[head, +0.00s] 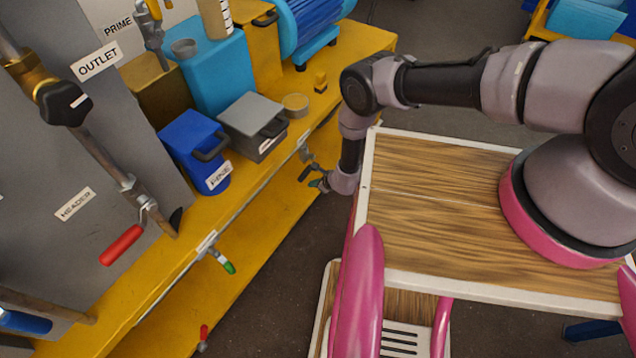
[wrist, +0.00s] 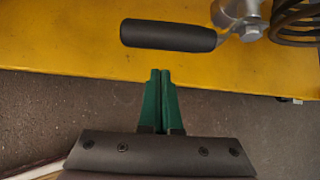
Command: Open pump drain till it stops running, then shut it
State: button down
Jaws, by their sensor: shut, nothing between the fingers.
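My gripper (head: 318,184) is at the front edge of the yellow bench, low beside a small valve with a black handle (head: 305,173). In the wrist view its two green fingers (wrist: 160,74) are shut together and empty. Just beyond the fingertips lies the black handle (wrist: 168,35), pointing left from a silver valve body (wrist: 238,15). A gap shows between fingertips and handle in the picture. No readable label names the pump drain. I cannot tell whether liquid runs. The blue pump or motor (head: 312,22) stands on the bench at the back.
The yellow bench (head: 225,205) carries a blue tank (head: 215,75), a grey box (head: 252,122) and a blue container (head: 190,145). Green (head: 228,267) and red (head: 203,336) valve handles show along its front. A coil (wrist: 295,22) sits right of the valve. My wooden-topped base is close to the bench.

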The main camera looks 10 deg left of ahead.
aim_at(308, 168)
jog(key=shift+a+r, duration=0.35)
jog(key=shift+r, duration=0.55)
jog(key=shift+a+r, duration=0.3)
jog(key=shift+r, duration=0.55)
